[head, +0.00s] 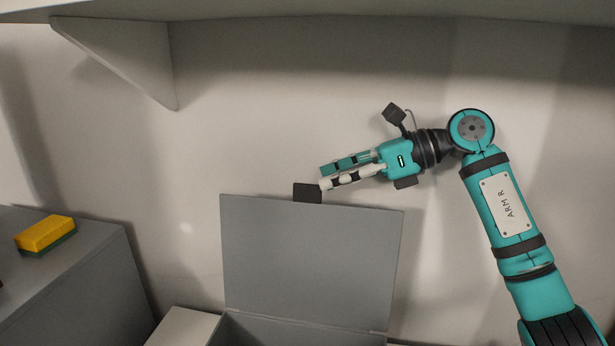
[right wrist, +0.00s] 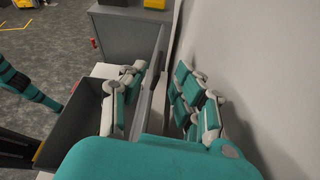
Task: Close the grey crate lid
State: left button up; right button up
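The grey crate lid (head: 310,262) stands open and roughly upright behind the grey crate (head: 240,330), whose body is mostly cut off by the bottom of the head view. In the right wrist view the lid (right wrist: 152,75) is seen nearly edge-on, with the open crate (right wrist: 72,125) to its left. My left gripper is not in view.
A yellow and green sponge (head: 45,234) lies on a grey cabinet (head: 85,270) at the left. A shelf (head: 300,10) with a bracket (head: 130,60) hangs overhead. A pale wall (head: 250,130) is close behind the lid.

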aim_at(308, 184)
jog(key=p+x, duration=0.1)
jog(key=x, duration=0.3)
jog(key=shift+a+r, duration=0.1)
jog(key=shift+w+a+f, duration=0.1)
jog(key=shift+a+f, duration=0.2)
jog(key=shift+a, duration=0.1)
grip_shut()
